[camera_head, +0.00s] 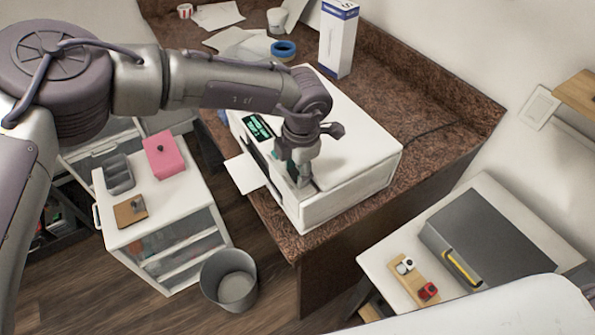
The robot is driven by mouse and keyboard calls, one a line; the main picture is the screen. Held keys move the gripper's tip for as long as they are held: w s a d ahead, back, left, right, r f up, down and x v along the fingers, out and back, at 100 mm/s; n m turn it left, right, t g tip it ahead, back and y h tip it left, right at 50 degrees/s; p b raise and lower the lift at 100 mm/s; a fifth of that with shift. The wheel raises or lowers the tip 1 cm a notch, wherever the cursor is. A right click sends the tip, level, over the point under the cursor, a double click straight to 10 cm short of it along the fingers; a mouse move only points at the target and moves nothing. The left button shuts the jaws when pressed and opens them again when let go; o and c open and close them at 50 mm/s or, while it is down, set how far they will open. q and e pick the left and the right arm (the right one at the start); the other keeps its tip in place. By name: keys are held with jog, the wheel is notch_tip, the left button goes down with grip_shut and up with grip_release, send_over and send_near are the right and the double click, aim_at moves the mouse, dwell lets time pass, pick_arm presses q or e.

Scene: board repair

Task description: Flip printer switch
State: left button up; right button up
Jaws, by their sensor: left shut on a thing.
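The white printer (353,172) stands on the brown speckled counter, with a green-lit display (258,127) on its front left and a sheet of paper (245,173) sticking out of its front. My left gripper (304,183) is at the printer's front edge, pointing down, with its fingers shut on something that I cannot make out. The gripper and wrist cover part of the printer's front and top. I cannot pick out the switch. My right gripper is not in view.
The counter (437,115) holds a tall white-and-blue box (338,38), blue tape (284,49), a cup (277,20) and papers. A white drawer cart (180,205) with a pink box (164,156) and a grey bin (229,279) stand left. A white table (500,200) is at right.

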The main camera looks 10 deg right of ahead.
aim_at(294, 171)
pick_arm(q)
jog(key=shift+w+f+g+h+b, duration=0.2)
jog(key=shift+w+g+h+b, duration=0.1)
jog(key=shift+g+b, duration=0.45)
jog(key=shift+a+r, duration=0.1)
jog(key=shift+r, duration=0.1)
jog(key=o, duration=1.1)
jog(key=shift+o, duration=0.2)
jog(key=shift+r, duration=0.1)
notch_tip(294, 171, up, 12)
jog(key=shift+w, duration=0.25)
jog(key=shift+a, duration=0.1)
